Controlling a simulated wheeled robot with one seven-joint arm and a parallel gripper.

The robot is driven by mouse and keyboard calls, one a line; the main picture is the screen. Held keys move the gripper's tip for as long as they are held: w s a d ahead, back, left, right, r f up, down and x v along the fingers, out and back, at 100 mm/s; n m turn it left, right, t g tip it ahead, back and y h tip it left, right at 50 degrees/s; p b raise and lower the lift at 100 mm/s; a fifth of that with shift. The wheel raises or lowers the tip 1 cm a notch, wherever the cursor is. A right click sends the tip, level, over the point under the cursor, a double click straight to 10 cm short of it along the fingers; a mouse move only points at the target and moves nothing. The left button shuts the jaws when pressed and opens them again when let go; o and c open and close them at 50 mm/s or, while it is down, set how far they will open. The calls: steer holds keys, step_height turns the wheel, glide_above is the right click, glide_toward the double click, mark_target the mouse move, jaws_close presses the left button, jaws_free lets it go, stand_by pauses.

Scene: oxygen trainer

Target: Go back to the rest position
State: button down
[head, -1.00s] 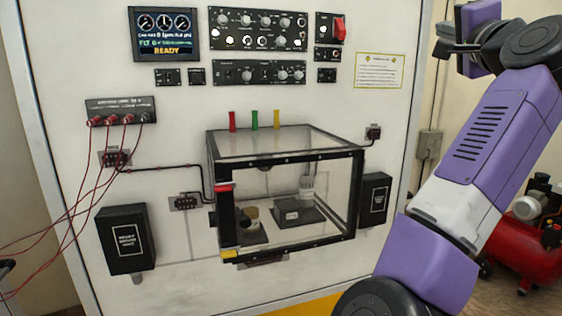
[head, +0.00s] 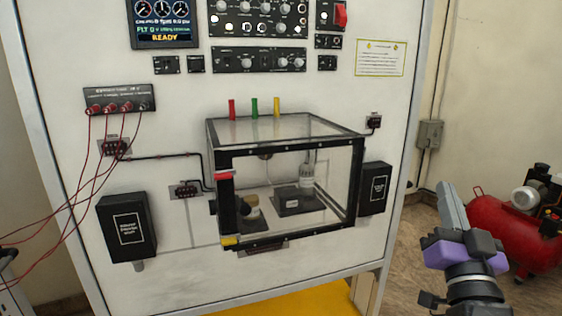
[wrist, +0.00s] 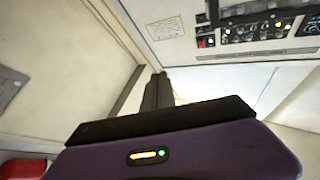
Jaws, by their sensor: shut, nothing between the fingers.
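My gripper (head: 452,207) is at the lower right of the head view, pointing upward, in front of the floor and to the right of the panel. Its fingers are shut together with nothing between them. In the wrist view, my gripper (wrist: 157,90) points away toward the panel and wall. It touches nothing that I can see. The white trainer panel (head: 180,105) stands to the left of it, with a clear box (head: 285,130) framed in black mounted on its front.
A red compressor (head: 500,225) stands on the floor at the right, behind my gripper. Red wires (head: 75,200) hang from a connector block at the panel's left. A display reading READY (head: 163,25) is at the top. Open floor lies between panel and compressor.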

steer(key=s+a+f+n+g+y, duration=0.1)
steer(key=s+a+f+g, duration=0.1)
steer(key=s+f, duration=0.7)
steer(key=s+a+f+n+g+y, duration=0.2)
steer(key=s+f, duration=0.8)
steer(key=s, duration=0.9)
steer(key=s+a+f+n+g+y, duration=0.1)
steer(key=s+a+f+g, duration=0.3)
steer(key=s+f, duration=0.6)
steer(key=s+a+n, duration=0.1)
steer(key=s, duration=0.4)
steer(key=shift+f, duration=0.15)
steer(key=shift+w, duration=0.1)
